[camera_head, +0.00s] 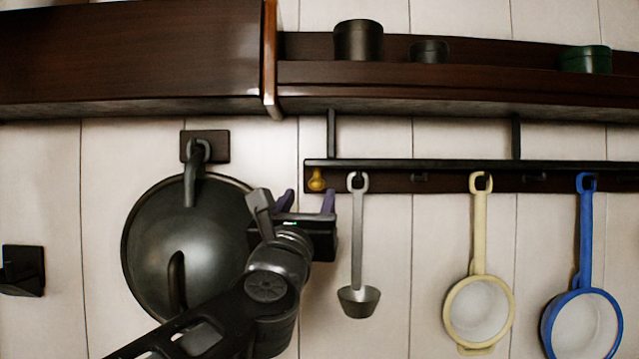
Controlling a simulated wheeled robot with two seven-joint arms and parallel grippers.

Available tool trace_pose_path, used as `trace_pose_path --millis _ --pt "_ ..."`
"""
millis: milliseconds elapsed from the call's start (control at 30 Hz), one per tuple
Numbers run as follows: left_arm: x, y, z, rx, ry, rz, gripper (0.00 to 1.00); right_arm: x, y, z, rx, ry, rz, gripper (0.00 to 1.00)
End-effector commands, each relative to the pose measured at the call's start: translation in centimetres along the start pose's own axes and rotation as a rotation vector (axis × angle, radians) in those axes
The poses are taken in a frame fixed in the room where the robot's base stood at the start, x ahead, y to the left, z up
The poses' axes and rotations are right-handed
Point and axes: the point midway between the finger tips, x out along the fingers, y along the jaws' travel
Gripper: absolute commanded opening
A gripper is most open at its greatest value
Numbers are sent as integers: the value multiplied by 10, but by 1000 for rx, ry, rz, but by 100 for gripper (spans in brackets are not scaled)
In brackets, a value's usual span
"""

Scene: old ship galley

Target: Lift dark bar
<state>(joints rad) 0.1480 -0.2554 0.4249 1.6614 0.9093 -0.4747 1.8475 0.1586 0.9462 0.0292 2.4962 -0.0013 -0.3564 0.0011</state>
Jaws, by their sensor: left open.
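The dark bar (450,163) is long, thin and black. It runs level along the top front of a dark wooden hook rail on the wall, from the middle to the right edge of the head view. A small yellow knob (317,180) sits by its left end. My left gripper (307,202) is open, with its two purple-tipped fingers pointing up. It appears just below the bar's left end and the knob, with nothing seen between the fingers. I cannot tell how far it is from the wall. My right gripper is not in view.
A grey ladle (357,240), a cream pan (479,300) and a blue pan (585,310) hang below the rail. A large dark pan lid (150,245) hangs left, partly behind my arm. A wooden shelf (450,78) with several pots runs above.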

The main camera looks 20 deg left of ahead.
Motion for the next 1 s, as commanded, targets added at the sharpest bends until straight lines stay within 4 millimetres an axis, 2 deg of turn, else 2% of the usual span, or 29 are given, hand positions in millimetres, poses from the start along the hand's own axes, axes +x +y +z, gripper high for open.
trace_pose_path --millis 267,600,700,1000 --pt "13 0 1 0 2 0 50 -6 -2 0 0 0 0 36" --pt "64 0 2 0 4 0 50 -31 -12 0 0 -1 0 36" --pt "74 0 1 1 3 -1 50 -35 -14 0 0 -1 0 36" --pt "78 0 -1 1 1 -1 50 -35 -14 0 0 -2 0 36"
